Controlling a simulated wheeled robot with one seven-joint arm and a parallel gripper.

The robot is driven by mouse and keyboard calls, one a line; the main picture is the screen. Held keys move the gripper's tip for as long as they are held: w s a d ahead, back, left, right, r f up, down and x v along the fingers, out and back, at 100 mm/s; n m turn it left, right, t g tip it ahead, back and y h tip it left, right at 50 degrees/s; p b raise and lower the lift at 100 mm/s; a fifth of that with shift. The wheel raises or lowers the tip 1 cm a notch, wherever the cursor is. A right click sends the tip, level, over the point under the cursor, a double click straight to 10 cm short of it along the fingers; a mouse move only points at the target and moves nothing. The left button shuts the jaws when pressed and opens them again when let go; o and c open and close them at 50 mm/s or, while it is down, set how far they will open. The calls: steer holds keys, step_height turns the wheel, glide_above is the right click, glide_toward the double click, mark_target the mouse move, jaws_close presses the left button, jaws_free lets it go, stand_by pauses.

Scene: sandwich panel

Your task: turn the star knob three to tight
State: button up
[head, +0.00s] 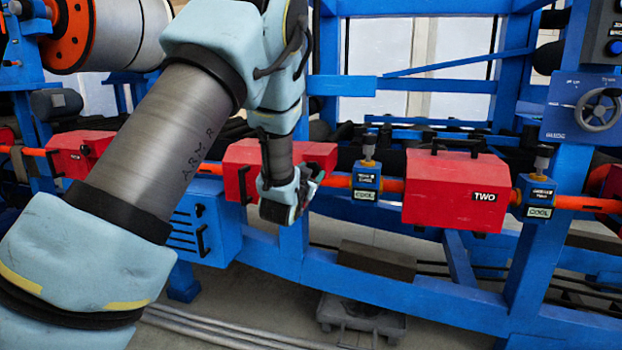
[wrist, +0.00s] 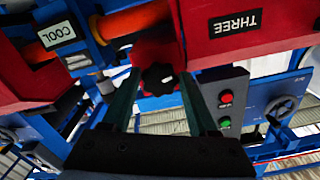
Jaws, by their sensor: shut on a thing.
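The black star knob (wrist: 155,82) sits on a red box face in the wrist view, under an upside-down THREE label (wrist: 236,23). My gripper (wrist: 160,73) has one finger on each side of the knob and is shut on it. In the head view my gripper (head: 291,196) is at the front of a red box (head: 238,160) left of the box marked TWO. The knob is hidden behind my gripper and wrist there. How tight the knob is cannot be told.
The red box TWO (head: 440,200) stands to the right on an orange bar (head: 338,181). Blue blocks with COOL tags (head: 366,196) sit along the bar. A blue vented cabinet (head: 222,232) is below left of my gripper. A handwheel (head: 599,109) is at far right.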

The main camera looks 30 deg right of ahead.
steer(key=shift+r+m+b, duration=0.1)
steer(key=shift+m+b, duration=2.3)
steer(key=shift+m, duration=8.1)
steer(key=o, duration=1.3)
steer(key=shift+o, duration=0.2)
steer(key=shift+a, duration=0.1)
steer(key=v, duration=1)
steer(key=shift+s+a, duration=0.25)
steer(key=shift+s, duration=0.05)
